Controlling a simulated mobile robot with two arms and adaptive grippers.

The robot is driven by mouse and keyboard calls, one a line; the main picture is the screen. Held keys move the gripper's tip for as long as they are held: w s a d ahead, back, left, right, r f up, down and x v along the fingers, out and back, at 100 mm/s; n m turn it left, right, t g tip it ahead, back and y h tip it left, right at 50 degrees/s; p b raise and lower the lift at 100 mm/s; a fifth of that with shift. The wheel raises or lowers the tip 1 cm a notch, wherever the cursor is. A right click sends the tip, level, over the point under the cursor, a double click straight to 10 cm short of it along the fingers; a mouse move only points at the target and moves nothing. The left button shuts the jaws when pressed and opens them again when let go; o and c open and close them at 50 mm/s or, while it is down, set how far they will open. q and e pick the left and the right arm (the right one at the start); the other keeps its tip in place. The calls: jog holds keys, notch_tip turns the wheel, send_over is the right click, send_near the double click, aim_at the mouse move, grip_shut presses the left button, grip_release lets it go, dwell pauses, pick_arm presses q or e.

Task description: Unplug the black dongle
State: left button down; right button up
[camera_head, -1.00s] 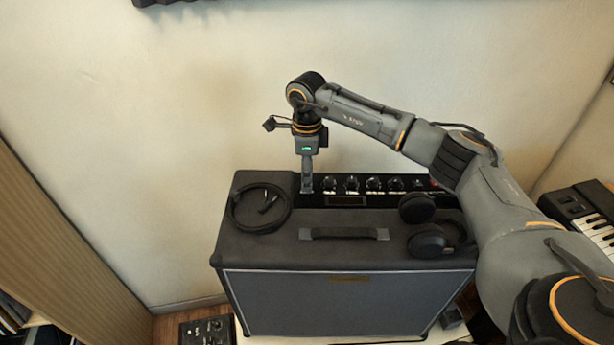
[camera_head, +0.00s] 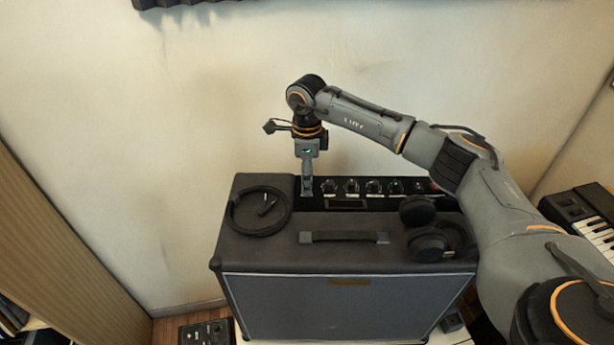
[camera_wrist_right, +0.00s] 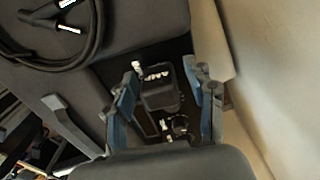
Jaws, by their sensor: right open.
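The black dongle (camera_wrist_right: 160,92) shows in the right wrist view as a small dark block with a pale marking on top, at the panel of the amplifier (camera_head: 345,290). My right gripper (camera_wrist_right: 166,78) is open, with one blue-grey finger on each side of the dongle. Gaps show between the fingers and the dongle. In the head view my right gripper (camera_head: 307,192) points straight down at the left end of the knob panel (camera_head: 372,193), and I cannot make out the dongle there. My left gripper is not in view.
A coiled black cable (camera_head: 240,222) lies on the amplifier's top left, close to my gripper. Headphones (camera_head: 430,242) rest on the right, and a handle (camera_head: 343,237) spans the front. Wall stands close behind. A keyboard (camera_head: 590,215) is at the far right.

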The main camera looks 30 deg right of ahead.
dwell(0.3)
grip_shut()
jog(key=shift+r, duration=0.1)
jog(key=shift+r+p, duration=1.5)
jog(key=shift+r, duration=1.45)
